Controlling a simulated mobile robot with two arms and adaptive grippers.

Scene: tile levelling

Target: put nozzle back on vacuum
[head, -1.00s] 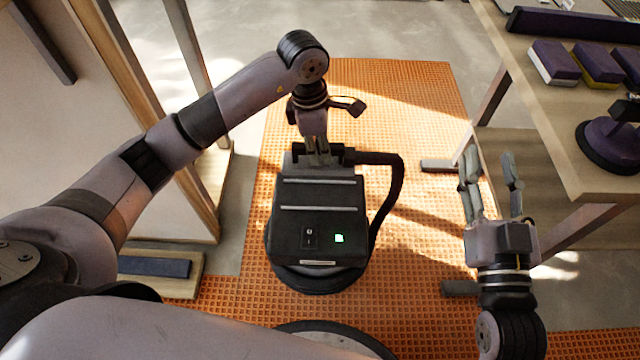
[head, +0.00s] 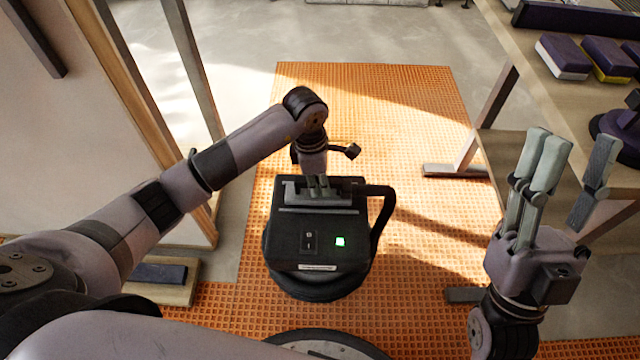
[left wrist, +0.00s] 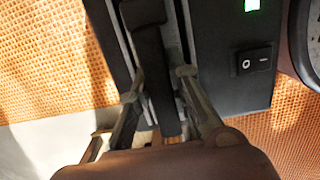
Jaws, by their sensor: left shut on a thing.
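The vacuum (head: 290,235) is a dark box with a green light and a rocker switch, standing on a round base on the orange mat. A black hose (head: 383,215) arches from its right side to the dark nozzle (head: 346,184) at the far part of its top. My left gripper (head: 319,186) points down and is shut on the nozzle. The left wrist view shows the dark bar of the nozzle (left wrist: 157,80) between the fingers, beside the vacuum's grey rail. I cannot tell whether the nozzle is seated. My right gripper (head: 569,170) is open and empty at the right.
The orange grid mat (head: 420,115) has free room behind and right of the vacuum. A wooden table (head: 545,85) with several purple blocks stands at the right. A wooden frame (head: 145,110) stands at the left, with a low wooden piece (head: 180,285) near its foot.

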